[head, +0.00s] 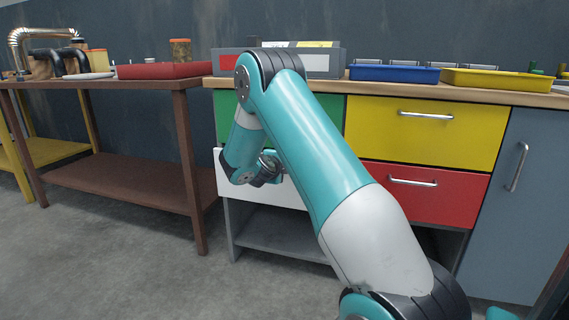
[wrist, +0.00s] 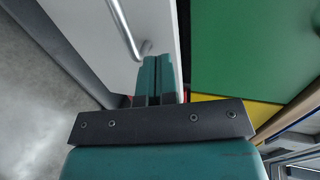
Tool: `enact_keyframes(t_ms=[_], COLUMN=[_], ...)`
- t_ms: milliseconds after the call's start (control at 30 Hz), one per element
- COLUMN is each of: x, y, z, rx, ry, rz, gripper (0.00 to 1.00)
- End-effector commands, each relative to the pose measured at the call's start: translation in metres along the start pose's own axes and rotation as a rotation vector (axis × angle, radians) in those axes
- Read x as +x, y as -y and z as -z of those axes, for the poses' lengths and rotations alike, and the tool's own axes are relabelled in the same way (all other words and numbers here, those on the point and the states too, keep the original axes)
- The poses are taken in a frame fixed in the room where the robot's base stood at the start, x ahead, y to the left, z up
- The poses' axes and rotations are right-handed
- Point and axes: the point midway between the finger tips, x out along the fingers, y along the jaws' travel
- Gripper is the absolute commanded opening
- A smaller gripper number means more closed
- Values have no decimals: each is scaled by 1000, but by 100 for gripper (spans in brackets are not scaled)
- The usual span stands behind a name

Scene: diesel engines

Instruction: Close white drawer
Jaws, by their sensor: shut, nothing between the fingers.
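The white drawer (head: 282,197) is in the left column of the workbench, below the green drawer (head: 330,108). Its front stands out from the cabinet, so it is partly open. In the wrist view the white front (wrist: 88,38) fills the upper left, with its metal handle (wrist: 124,28). The green front (wrist: 245,50) is to its right, set further back. My gripper (head: 270,168) is in front of the white drawer, and my arm hides part of it. In the wrist view its fingers (wrist: 158,75) are together and empty, close to the white front beside the handle's end. I cannot tell whether they touch it.
A yellow drawer (head: 425,130) and a red drawer (head: 425,192) are to the right, beside a grey-blue cabinet door (head: 520,200). A brown table (head: 120,190) stands to the left. An open grey shelf (head: 275,232) is below the white drawer. The floor at left is clear.

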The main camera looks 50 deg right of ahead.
Motion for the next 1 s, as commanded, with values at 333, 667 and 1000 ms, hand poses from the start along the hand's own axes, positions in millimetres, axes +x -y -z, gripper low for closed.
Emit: enact_keyframes(t_ms=[333, 667, 1000], x=[41, 42, 82], y=[11, 12, 23], z=[0, 0, 12], rx=[1, -1, 4], ry=[0, 1, -7], rz=[1, 0, -1], gripper=[0, 0, 0])
